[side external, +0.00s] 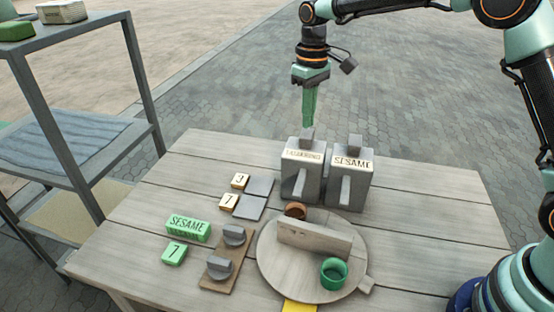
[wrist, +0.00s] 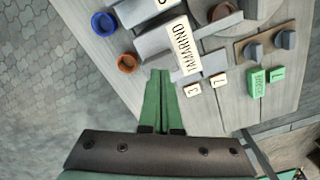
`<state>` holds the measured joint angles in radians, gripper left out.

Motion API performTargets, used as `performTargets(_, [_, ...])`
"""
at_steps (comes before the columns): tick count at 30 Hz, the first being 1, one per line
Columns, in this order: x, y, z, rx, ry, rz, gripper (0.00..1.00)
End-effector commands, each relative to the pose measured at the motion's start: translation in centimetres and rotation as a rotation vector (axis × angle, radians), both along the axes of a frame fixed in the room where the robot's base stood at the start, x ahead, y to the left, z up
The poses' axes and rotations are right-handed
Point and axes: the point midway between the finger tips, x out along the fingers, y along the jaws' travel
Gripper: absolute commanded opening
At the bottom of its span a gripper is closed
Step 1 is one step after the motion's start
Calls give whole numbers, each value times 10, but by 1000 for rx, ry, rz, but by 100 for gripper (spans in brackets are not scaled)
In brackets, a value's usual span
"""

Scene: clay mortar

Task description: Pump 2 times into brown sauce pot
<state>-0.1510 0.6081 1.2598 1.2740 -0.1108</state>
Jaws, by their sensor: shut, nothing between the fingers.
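My gripper (side external: 310,122) is shut and empty, its green fingers pointing down just above the grey knob on top of the left dispenser (side external: 303,165). I cannot tell if they touch. It also shows in the wrist view (wrist: 161,73). The left dispenser's label looks like TAMARIND in the wrist view (wrist: 180,45). The right dispenser (side external: 352,183) reads SESAME. Each has a grey spout-like piece in front. A brown pot (side external: 295,210) sits on the round board (side external: 275,265), partly hidden by an upright divider. A green pot (side external: 334,273) stands on the board's near side.
The wrist view shows a blue pot (wrist: 103,22) and another orange-brown pot (wrist: 127,63) behind the dispensers. Number tiles (side external: 229,202), green blocks (side external: 188,228) and a plank with two grey knobs (side external: 228,260) lie left of the board. A shelf (side external: 75,160) stands far left.

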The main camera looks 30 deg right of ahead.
Motion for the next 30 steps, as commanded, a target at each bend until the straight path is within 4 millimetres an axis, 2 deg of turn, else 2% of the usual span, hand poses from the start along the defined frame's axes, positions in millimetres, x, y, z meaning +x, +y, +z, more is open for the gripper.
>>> performTargets(14, [0, 0, 2, 0, -1, 0, 0])
performTargets(30, [1, 0, 46, 1, -2, 0, 0])
